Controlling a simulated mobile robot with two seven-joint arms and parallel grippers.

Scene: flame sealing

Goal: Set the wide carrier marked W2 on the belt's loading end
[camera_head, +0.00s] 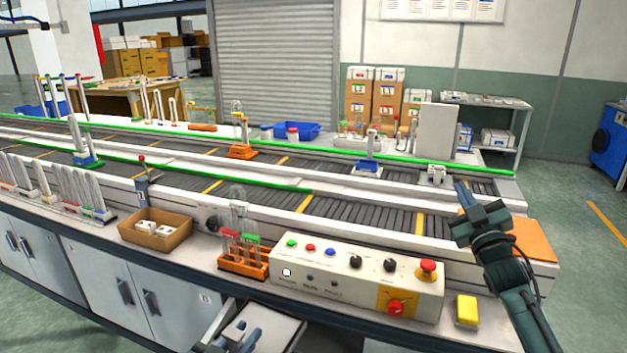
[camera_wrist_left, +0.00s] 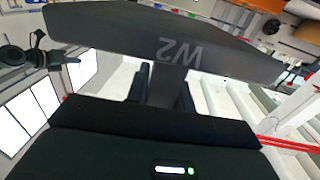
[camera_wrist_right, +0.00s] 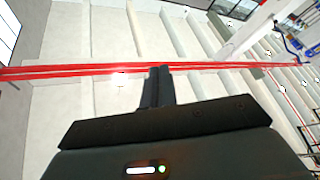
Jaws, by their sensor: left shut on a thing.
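The wide carrier (camera_wrist_left: 185,45), a dark grey bar marked W2, fills the upper part of the left wrist view; its lettering shows upside down. My left gripper (camera_wrist_left: 163,88) is shut on the carrier's narrow stem, below the bar. In the head view, a dark shape at the bottom edge, left of centre, seems to be part of my left arm; the carrier is not clear there. My right gripper (camera_head: 466,197) is shut and empty above the belt's right end, near an orange plate (camera_head: 522,240). Its fingers (camera_wrist_right: 158,88) touch each other in the right wrist view.
The near belt (camera_head: 370,212) runs left to right behind the bench front. On the front ledge are a control box (camera_head: 345,270), an orange tube rack (camera_head: 243,262), a cardboard bin (camera_head: 155,232) and a yellow block (camera_head: 467,310). Small carriers stand on the far belt.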

